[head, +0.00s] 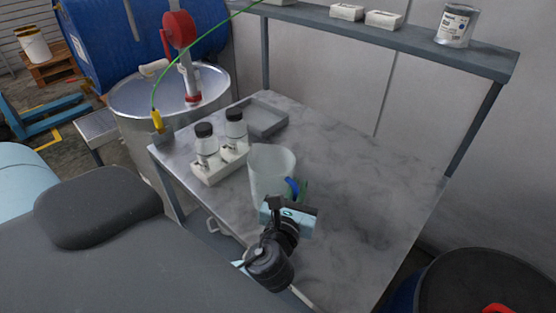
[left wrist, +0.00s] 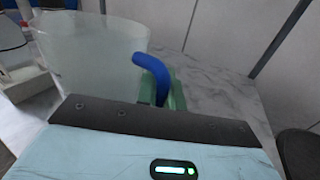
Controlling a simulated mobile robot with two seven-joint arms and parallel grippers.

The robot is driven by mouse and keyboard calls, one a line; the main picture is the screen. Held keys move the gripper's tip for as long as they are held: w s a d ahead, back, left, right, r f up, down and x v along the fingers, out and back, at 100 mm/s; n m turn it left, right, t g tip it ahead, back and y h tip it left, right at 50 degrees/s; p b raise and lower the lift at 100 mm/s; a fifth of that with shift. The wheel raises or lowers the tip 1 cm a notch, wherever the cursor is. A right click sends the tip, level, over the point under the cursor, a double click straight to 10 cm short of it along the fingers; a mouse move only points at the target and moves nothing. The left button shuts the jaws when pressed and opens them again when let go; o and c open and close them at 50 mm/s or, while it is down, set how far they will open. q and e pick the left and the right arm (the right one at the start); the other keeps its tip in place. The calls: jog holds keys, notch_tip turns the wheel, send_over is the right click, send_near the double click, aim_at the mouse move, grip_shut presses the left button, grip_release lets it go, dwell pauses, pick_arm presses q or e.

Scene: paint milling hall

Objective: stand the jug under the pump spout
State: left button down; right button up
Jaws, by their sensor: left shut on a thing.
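The translucent jug (head: 270,168) is upright over the middle of the grey marbled table, and I cannot tell whether its base touches the top. My left gripper (head: 292,193) is shut on its blue handle (head: 291,185). In the left wrist view the jug (left wrist: 90,50) is at the left and the blue handle (left wrist: 150,72) passes between the green fingers (left wrist: 163,88). The red-headed pump (head: 179,30) stands on a steel drum (head: 170,105) at the back left, with a pale spout (head: 154,68) pointing left. My right gripper is out of view.
A white rack with two black-capped bottles (head: 206,146) stands just left of the jug. A grey tray (head: 263,118) lies behind it. A yellow clamp (head: 157,121) with a green cable is at the table's left corner. The table's right side is clear.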

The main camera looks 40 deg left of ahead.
pick_arm(q)
jog(key=s+d+m+t+h, duration=0.1)
jog(key=s+d+m+h, duration=0.2)
jog(key=d, duration=1.4)
jog(key=s+h, duration=0.2)
jog(key=s, duration=0.2)
jog(key=shift+s+r+h, duration=0.15)
jog(key=shift+r+h, duration=0.15)
jog(key=shift+s, duration=0.1)
